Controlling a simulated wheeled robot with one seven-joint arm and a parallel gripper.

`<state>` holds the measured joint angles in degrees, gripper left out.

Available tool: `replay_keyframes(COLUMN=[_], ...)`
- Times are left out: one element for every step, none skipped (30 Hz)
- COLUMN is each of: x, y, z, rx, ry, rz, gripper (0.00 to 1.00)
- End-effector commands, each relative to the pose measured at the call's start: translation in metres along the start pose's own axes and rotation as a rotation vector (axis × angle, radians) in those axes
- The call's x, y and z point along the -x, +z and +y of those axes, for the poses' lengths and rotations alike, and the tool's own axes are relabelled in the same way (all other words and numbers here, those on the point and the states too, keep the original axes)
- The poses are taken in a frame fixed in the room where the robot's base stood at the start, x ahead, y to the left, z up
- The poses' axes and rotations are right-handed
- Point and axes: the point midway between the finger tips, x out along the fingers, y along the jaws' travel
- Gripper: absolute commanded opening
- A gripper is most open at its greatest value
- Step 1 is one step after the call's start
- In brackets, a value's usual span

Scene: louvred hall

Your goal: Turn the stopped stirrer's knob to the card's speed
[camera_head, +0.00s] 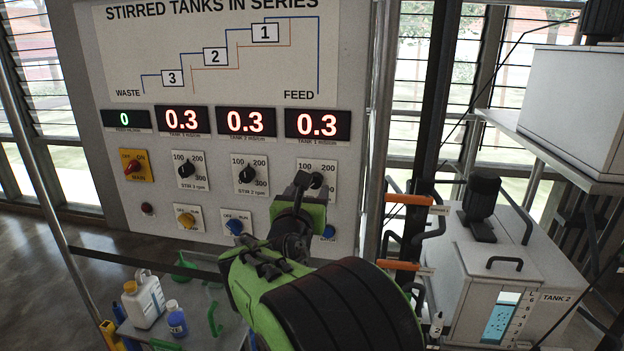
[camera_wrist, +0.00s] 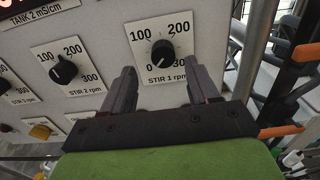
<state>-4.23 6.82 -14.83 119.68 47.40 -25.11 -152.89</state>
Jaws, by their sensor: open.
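The STIR 1 knob (camera_wrist: 162,53) is black and round, on a white dial marked from 0 through 100 and 200 to 300 rpm. My gripper (camera_wrist: 162,72) is open, its two dark fingers at either side of this dial and apart from the knob. In the head view my gripper (camera_head: 306,183) covers most of the STIR 1 dial (camera_head: 317,165). The STIR 2 knob (camera_head: 248,174) and STIR 3 knob (camera_head: 187,169) sit on like dials to the left. STIR 2 also shows in the wrist view (camera_wrist: 63,70). I see no speed card and cannot tell which stirrer is stopped.
The grey panel (camera_head: 90,45) also carries displays, a MAIN switch (camera_head: 133,167) and lower switches, including a blue one (camera_head: 235,226). Right are orange handles (camera_head: 409,199) and tank 2 (camera_head: 480,265). A bottle (camera_head: 145,298) stands at lower left.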

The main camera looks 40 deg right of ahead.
Motion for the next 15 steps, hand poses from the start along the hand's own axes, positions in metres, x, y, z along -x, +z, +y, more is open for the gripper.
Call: replay_keyframes(x=[-0.008, -0.012, -0.018, -0.022, -0.026, -0.032, -0.036, -0.04, -0.041, -0.041, -0.041, -0.042, -0.043, -0.045, -0.047], y=[0.002, 0.002, 0.002, 0.002, 0.002, 0.002, 0.002, 0.002, 0.002, 0.001, 0.001, 0.001, 0.002, 0.002, 0.002], z=[-0.002, -0.002, -0.002, -0.002, -0.002, -0.002, -0.002, -0.002, -0.001, -0.001, 0.0, -0.001, -0.001, -0.001, -0.001], rx=[0.001, 0.002, 0.002, 0.001, 0.001, 0.001, 0.002, 0.002, 0.001, 0.0, 0.001, 0.001, 0.001, 0.001, 0.001], ry=[-0.005, -0.005, -0.005, -0.005, -0.005, -0.004, -0.005, -0.005, -0.002, -0.001, -0.001, -0.001, -0.002, -0.002, -0.003], rz=[-0.001, -0.001, -0.001, 0.0, 0.0, 0.0, 0.0, 0.0, -0.001, -0.001, 0.0, 0.0, 0.0, 0.0, 0.0], gripper=[0.6, 0.6, 0.6, 0.6, 0.6, 0.6, 0.6, 0.6, 0.6, 0.6, 0.6, 0.6, 0.6, 0.6, 0.6])
